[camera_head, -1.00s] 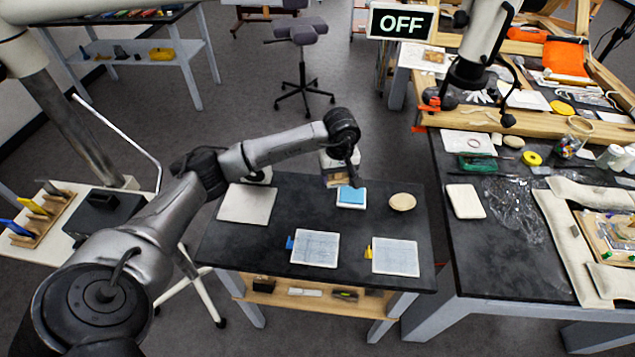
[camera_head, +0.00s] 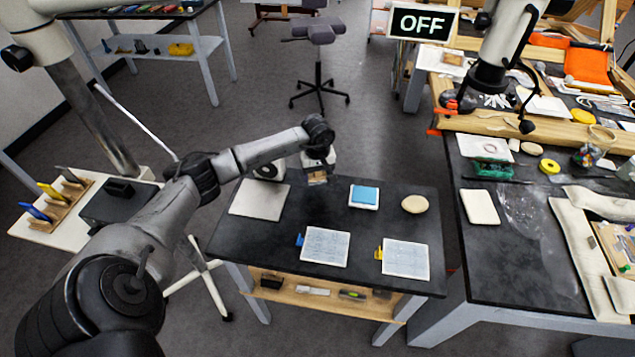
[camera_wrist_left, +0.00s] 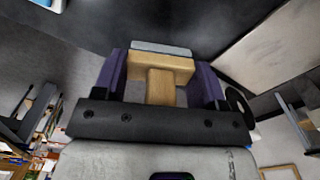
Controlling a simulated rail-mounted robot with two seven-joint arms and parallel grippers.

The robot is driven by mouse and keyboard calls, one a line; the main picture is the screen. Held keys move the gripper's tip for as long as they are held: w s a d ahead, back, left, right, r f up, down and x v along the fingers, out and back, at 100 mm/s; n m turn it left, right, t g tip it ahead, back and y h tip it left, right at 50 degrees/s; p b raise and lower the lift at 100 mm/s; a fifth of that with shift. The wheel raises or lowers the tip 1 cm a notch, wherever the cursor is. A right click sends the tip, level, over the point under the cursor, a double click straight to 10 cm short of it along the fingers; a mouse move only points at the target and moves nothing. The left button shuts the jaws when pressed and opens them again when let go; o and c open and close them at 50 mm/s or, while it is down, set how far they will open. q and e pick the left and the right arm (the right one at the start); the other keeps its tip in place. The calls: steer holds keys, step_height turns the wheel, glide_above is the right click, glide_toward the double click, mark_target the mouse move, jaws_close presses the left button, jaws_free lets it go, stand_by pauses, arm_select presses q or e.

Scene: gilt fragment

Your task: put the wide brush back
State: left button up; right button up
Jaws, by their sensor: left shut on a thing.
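My left gripper (camera_head: 317,176) is above the far edge of the dark table. In the left wrist view its two purple fingers (camera_wrist_left: 160,72) are shut on the wooden handle of the wide brush (camera_wrist_left: 161,86). The handle is T-shaped, with a pale grey strip along its far edge. In the head view only a small wooden bit of the brush shows under the gripper. A wooden rack (camera_head: 62,211) with upright grey, yellow and blue pieces stands on the white side table at the left.
The dark table (camera_head: 275,238) holds a beige board (camera_head: 259,201), a blue pad (camera_head: 365,195) on a white tray, a round beige pad (camera_head: 414,204) and two pale sheets with small blue and yellow markers. A cluttered workbench (camera_head: 505,255) stands at the right.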

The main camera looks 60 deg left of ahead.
mark_target(317, 183)
arm_select(q)
steer(key=shift+f, duration=2.05)
steer(key=shift+f+b, duration=0.2)
steer(key=shift+b, duration=0.15)
steer(key=o, duration=0.9)
steer(key=shift+r, duration=0.1)
steer(key=shift+c, duration=0.2)
